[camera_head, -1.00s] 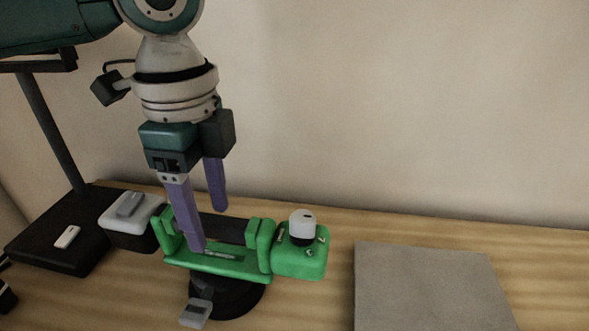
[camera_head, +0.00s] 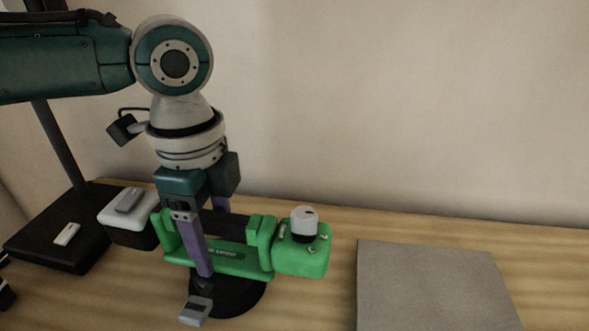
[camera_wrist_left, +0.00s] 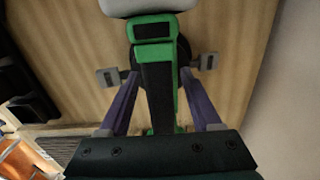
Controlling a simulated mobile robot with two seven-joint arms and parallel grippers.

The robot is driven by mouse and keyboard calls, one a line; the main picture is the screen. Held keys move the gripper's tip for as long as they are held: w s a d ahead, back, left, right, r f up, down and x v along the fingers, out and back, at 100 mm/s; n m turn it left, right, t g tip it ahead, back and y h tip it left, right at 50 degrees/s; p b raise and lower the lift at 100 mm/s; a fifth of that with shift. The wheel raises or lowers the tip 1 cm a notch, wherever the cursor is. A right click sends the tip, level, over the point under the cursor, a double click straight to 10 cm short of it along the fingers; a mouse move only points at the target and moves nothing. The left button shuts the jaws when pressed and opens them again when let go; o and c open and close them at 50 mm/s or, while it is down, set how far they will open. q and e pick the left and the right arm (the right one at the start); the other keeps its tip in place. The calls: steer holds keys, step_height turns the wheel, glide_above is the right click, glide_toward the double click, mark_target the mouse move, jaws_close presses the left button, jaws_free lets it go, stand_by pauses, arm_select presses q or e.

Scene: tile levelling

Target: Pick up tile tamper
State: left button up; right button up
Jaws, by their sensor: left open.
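The tile tamper (camera_head: 225,257) is a green tool with a black grip, a grey and black block at its left end and a green block with a white knob at its right end. It stands on a round black base on the wooden table. My left gripper (camera_head: 214,243) points down over the grip, with its purple fingers open, one in front of the tamper and one behind it. In the left wrist view the tamper (camera_wrist_left: 160,85) runs between the open fingers, with a gap on each side. My right gripper is out of view.
A grey square tile (camera_head: 435,285) lies on the table at the right. A black stand (camera_head: 65,240) with an upright post is at the far left. A plain wall rises behind the table. Table between tamper and tile is clear.

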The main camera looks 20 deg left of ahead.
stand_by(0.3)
arm_select(q)
jaws_close()
stand_by(0.4)
